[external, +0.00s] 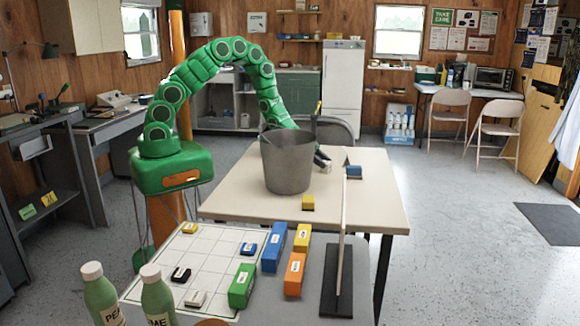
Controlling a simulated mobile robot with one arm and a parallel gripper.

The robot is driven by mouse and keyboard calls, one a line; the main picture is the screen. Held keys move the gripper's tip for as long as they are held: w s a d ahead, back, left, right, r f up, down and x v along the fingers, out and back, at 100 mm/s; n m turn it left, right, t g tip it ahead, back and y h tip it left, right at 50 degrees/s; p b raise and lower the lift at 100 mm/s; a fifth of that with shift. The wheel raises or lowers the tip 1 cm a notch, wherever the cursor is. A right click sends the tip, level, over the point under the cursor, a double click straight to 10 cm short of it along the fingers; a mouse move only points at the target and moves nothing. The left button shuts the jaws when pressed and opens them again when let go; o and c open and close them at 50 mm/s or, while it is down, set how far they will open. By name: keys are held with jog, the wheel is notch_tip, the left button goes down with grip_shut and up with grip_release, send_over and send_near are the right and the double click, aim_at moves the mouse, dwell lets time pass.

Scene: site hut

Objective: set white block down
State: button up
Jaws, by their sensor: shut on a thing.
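My green arm arches over the table, and my gripper (321,157) is low over the tabletop, just right of and behind the grey bucket (288,165). The bucket hides part of the wrist. My gripper is shut on a small pale piece, the white block (325,165); its outline is small and hard to make out. I cannot tell whether it touches the table (375,205). Another small white piece (195,299) with a dark mark lies on the gridded white board (208,255) in front.
A yellow block (308,202) and a blue block (354,172) sit on the table. An upright thin panel on a black base (337,295) stands at the front right. Blue, green, yellow and orange boxes (294,274) stand beside the board. Two green bottles (157,297) are nearest.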

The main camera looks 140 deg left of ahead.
jog(key=shift+f, duration=0.1)
jog(key=o, duration=1.1)
jog(key=v, duration=1.2)
